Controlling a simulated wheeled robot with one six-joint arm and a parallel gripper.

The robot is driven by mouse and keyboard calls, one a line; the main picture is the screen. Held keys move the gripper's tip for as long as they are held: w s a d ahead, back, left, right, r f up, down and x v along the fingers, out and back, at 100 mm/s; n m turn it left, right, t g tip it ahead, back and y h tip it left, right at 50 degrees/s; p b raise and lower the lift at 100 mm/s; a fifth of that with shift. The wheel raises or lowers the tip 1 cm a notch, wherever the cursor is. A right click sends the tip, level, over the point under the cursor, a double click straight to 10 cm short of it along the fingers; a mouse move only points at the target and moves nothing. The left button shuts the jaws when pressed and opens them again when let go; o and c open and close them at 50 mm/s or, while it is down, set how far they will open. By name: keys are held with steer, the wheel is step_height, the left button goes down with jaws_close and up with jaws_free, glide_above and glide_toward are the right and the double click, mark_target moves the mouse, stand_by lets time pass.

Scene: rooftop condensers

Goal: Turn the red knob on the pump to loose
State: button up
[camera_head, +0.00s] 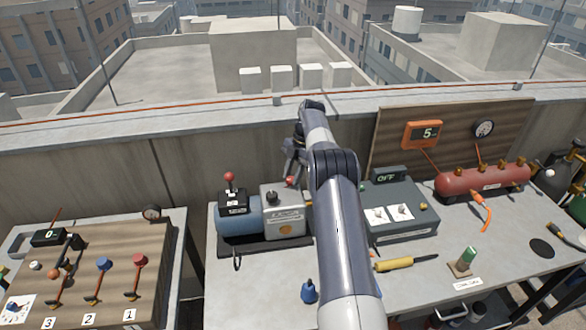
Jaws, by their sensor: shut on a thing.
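The pump (285,218) stands on the grey bench, with a blue motor (238,224) at its left end and a pale grey body. The small red knob (290,182) shows at the pump's upper right, just left of my arm. My gripper (290,177) reaches down to it from above and is shut on it. The fingertips are small here and partly hidden behind my arm, so the grip's detail and the knob's marking cannot be read. My arm also covers the pump's right end.
A red-ball lever (229,177) rises from a black box on the motor. Right of my arm are a grey box (397,212) with an OFF display, a yellow-handled tool (398,263) and a red tank (484,181). A blue bottle (309,291) stands in front.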

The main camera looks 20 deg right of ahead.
steer(key=shift+w+n+g+h+p, duration=0.1)
steer(key=shift+n+g+h+p, duration=0.4)
steer(key=shift+n, duration=1.1)
steer(key=o, duration=1)
